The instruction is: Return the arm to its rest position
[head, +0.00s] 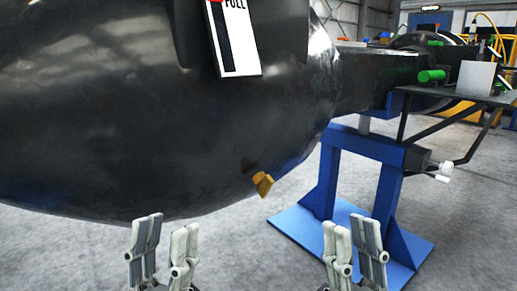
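My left gripper (165,247) shows at the bottom of the head view, left of centre. Its grey-white fingers point up and stand apart, with nothing visible between them. My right gripper (355,250) shows at the bottom, right of centre, in front of the blue stand's base. Its fingers also point up with a gap between them and hold nothing that I can see. Both grippers appear below the large black casting (130,110). Most of both arms is outside the picture.
A white label (236,45) hangs on the casting, and a yellow-brown piece (262,184) sticks out low on it. A blue stand (385,195) is at the right. A dark shelf (460,95) with a green cylinder (432,76) is above it. Grey floor (270,255) lies open between the grippers.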

